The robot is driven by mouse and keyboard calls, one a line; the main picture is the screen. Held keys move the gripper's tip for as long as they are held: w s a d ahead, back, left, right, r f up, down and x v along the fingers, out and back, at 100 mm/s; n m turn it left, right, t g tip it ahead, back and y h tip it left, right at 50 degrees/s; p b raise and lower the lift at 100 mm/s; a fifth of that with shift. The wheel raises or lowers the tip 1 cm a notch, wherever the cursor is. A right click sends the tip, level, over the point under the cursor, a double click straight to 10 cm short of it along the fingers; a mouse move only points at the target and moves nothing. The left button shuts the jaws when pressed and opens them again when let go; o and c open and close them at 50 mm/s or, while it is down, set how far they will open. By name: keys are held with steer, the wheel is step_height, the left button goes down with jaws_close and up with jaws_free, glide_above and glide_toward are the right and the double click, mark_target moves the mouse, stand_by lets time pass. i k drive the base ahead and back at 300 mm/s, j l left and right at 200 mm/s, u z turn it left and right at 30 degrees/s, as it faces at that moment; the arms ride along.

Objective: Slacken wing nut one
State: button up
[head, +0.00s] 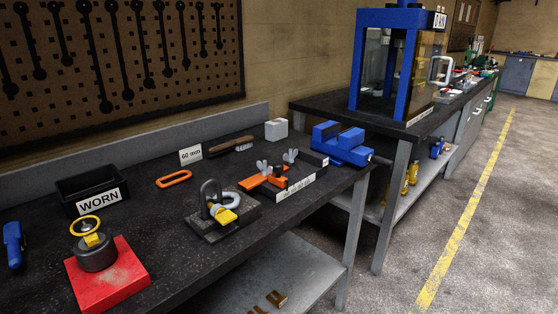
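Two grey wing nuts show in the head view, one at left (262,168) and one at right (290,156). They stand with wings up on an orange metal part (268,180) in a low dark tray (311,160) on the near bench. The tray's front has a pale label, too small to read, so I cannot tell which nut is number one. Their threads and seats are too small to make out. My gripper is not in view.
On the same bench (165,228) are a dark shackle fixture (210,195) with a yellow tag, a blue vise (342,145), a WORN bin (91,186), a red plate (107,277) with a grey cylinder, and an orange link (174,179). A blue-framed press (397,60) stands behind.

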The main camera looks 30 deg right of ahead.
mark_target(259, 163)
steer(key=i+l, duration=0.1)
steer(key=l, duration=1.6)
steer(key=i, duration=0.05)
